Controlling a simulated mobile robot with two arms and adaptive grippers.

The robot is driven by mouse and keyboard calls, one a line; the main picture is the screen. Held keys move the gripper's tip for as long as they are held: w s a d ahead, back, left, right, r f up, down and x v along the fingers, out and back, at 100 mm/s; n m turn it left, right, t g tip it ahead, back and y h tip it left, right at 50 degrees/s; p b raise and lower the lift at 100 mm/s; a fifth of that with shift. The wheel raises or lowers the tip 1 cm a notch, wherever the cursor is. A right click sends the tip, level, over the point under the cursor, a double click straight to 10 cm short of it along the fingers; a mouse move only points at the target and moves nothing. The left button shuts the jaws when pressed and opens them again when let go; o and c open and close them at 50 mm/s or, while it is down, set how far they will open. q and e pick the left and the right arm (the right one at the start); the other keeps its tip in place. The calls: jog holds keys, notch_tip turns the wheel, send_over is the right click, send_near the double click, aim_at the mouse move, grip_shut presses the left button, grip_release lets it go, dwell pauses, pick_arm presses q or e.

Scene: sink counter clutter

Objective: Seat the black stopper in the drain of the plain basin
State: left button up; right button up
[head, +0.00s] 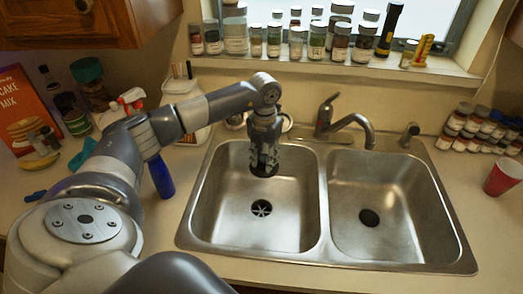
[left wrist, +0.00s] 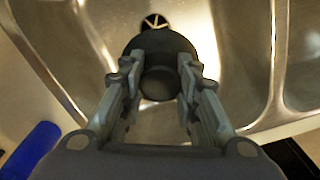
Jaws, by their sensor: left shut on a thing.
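My left gripper (head: 264,160) hangs over the left basin of the double sink, pointing down. It is shut on the black stopper (head: 263,172), a dark round piece below its fingertips. The stopper (left wrist: 160,50) also shows between the fingers in the left wrist view. The left basin (head: 226,190) has an open drain (head: 261,208) with light crossbars. The stopper is above this drain and apart from it. In the left wrist view the drain (left wrist: 154,22) shows just beyond the stopper's edge. The right basin (head: 405,190) has a plain dark drain opening (head: 369,217). My right gripper is not in view.
A faucet (head: 345,122) stands behind the basins, its spout toward the right one. A divider (head: 323,200) separates the basins. A blue bottle (head: 161,176) stands left of the sink. Jars line the sill (head: 400,72); a red cup (head: 502,178) is at right.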

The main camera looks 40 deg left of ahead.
pick_arm(q)
jog(key=shift+w+a+n, duration=0.15)
jog(key=shift+a+n, duration=0.5)
jog(key=shift+n, duration=0.15)
jog(key=shift+f, duration=0.1)
jog(key=shift+f+b, duration=0.25)
jog(key=shift+b, duration=0.05)
notch_tip(320, 180, down, 20)
jog(key=b, duration=1.4)
jog(key=shift+f, duration=0.15)
jog(key=shift+f+b, duration=1.2)
jog(key=shift+f, duration=0.3)
jog(key=o, duration=1.1)
